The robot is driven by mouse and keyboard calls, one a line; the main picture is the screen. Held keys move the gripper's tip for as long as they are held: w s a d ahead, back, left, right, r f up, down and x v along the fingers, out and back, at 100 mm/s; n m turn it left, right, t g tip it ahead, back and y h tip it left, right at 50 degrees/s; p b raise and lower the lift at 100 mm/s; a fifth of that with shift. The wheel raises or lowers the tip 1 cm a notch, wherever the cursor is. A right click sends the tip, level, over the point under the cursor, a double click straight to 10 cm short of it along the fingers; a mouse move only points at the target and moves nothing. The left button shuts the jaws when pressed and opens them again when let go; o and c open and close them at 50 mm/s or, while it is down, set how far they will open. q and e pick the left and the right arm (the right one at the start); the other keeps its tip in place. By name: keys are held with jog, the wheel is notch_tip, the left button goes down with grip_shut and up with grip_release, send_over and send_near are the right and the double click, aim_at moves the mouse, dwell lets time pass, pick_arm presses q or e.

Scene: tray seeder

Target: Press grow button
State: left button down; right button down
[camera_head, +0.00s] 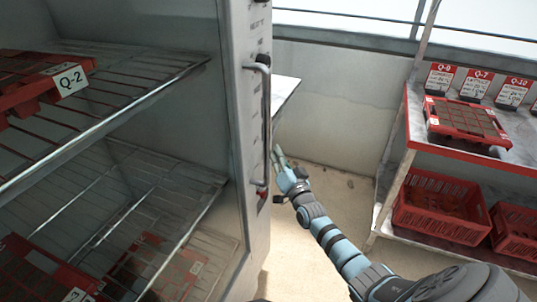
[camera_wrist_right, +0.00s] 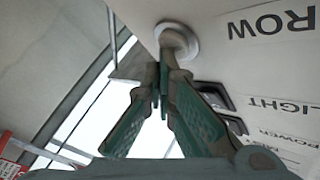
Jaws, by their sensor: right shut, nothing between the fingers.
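The grow button (camera_wrist_right: 185,38) is a round pale knob on the white panel (camera_wrist_right: 262,60) in the right wrist view, beside a partly cut-off label that reads "ROW", upside down. My right gripper (camera_wrist_right: 160,72) is shut and empty, with its fingertips just short of or at the button's edge; I cannot tell whether they touch. In the head view my right gripper (camera_head: 277,154) is beside the cabinet's edge panel (camera_head: 240,110), near its long handle. The button cannot be made out in the head view. My left gripper is not in view.
Dark switches (camera_wrist_right: 216,96) sit near the "LIGHT" and "POWER" labels. The handle (camera_head: 266,120) stands out from the cabinet. Wire shelves with a red Q-2 tray (camera_head: 28,92) are at left. A rack with a red tray (camera_head: 465,118) and red crates (camera_head: 438,207) is at right.

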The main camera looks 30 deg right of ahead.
jog(key=shift+s+d, duration=0.45)
jog(key=shift+s, duration=0.2)
jog(key=s+d+p, duration=0.1)
jog(key=s, duration=0.1)
jog(key=s+d+p, duration=0.1)
jog(key=s, duration=0.1)
jog(key=shift+d, duration=0.4)
